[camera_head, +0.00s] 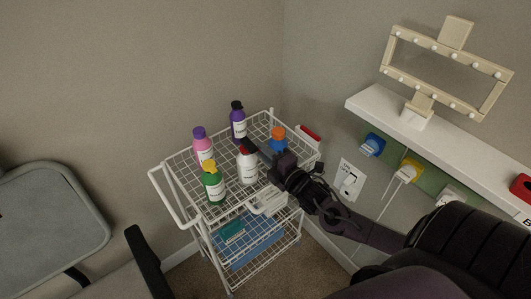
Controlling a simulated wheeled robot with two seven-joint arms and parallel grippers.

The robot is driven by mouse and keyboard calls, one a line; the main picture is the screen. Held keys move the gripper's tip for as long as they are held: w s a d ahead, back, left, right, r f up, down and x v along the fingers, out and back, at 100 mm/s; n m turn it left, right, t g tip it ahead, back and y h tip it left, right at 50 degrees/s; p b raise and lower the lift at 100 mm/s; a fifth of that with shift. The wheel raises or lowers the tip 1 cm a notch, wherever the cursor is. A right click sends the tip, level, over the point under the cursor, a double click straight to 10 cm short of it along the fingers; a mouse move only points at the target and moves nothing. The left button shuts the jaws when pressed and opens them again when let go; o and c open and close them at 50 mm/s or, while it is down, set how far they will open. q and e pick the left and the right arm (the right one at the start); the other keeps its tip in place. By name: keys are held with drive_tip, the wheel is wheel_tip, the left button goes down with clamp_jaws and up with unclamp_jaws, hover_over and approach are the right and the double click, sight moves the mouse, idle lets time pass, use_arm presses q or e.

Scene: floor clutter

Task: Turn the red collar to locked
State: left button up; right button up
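A white bottle (247,170) stands upright on the top wire shelf of a white cart, with a dark top. A little red seems to show at its neck, but the collar is too small and too covered to make out, and I cannot read its setting. My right gripper (258,151) reaches in from the right, with its dark fingers at the bottle's top. I cannot tell whether they touch the top or how far they are apart. My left gripper is not in view.
Pink (203,149), purple (238,126), green (213,188) and orange-capped blue (278,142) bottles stand around the white one. The cart's white handle (172,203) is at its left. A wall shelf (455,136) is at the right, a grey chair (45,215) at the left.

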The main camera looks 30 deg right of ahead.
clamp_jaws()
drive_tip(key=h, duration=0.1)
drive_tip(key=m+h, duration=0.1)
drive_tip(key=shift+s+a+m+h+p, duration=0.2)
drive_tip(key=shift+a+m+h+p, duration=0.1)
drive_tip(key=shift+a+p, duration=0.1)
drive_tip(key=shift+o, duration=1.8)
unclamp_jaws()
drive_tip(key=s, duration=0.7)
drive_tip(key=shift+s+a+b, duration=0.15)
drive_tip(key=shift+s+b, duration=0.2)
drive_tip(key=shift+s, duration=0.05)
